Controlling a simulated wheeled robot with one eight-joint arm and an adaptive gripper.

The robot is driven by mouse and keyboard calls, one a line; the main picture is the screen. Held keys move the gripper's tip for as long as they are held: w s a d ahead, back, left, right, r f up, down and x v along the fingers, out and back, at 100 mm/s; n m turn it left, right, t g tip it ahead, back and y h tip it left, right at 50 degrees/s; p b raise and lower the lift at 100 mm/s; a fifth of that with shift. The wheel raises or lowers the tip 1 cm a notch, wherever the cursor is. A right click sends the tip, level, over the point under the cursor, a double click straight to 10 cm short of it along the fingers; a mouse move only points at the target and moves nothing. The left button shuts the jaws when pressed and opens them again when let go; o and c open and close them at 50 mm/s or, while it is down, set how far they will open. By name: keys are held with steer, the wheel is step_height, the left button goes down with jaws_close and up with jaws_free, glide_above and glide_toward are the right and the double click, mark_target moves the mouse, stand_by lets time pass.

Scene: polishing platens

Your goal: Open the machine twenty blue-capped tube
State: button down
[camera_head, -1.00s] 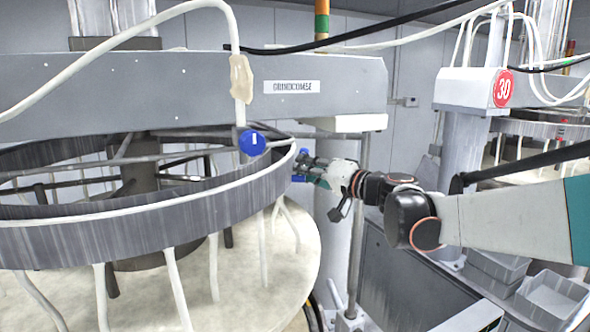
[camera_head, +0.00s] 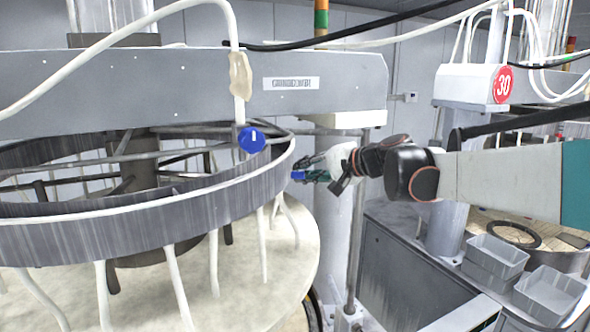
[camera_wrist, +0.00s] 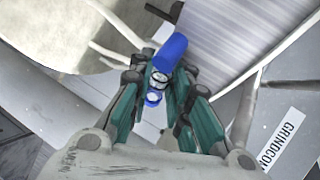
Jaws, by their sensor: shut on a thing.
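In the head view my gripper (camera_head: 312,173) is at the right outer edge of the grey ring, its fingers pointing left. A small blue part (camera_head: 297,176) shows at its fingertips. In the wrist view my gripper (camera_wrist: 162,88) has its green-sided fingers shut around a blue-capped piece (camera_wrist: 171,52). That piece has a pale metallic middle and a smaller blue end nearer the palm. Its join to the ring or a tube is not clear.
The grey ring (camera_head: 150,218) with several white tubes stands over a pale round platen (camera_head: 250,265). A labelled grey beam (camera_head: 190,85) spans above.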

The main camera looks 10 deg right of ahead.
stand_by(0.5)
steer(key=c, duration=1.5)
jaws_free()
steer(key=shift+d, duration=0.1)
steer(key=v, duration=0.7)
steer(key=shift+s, duration=0.3)
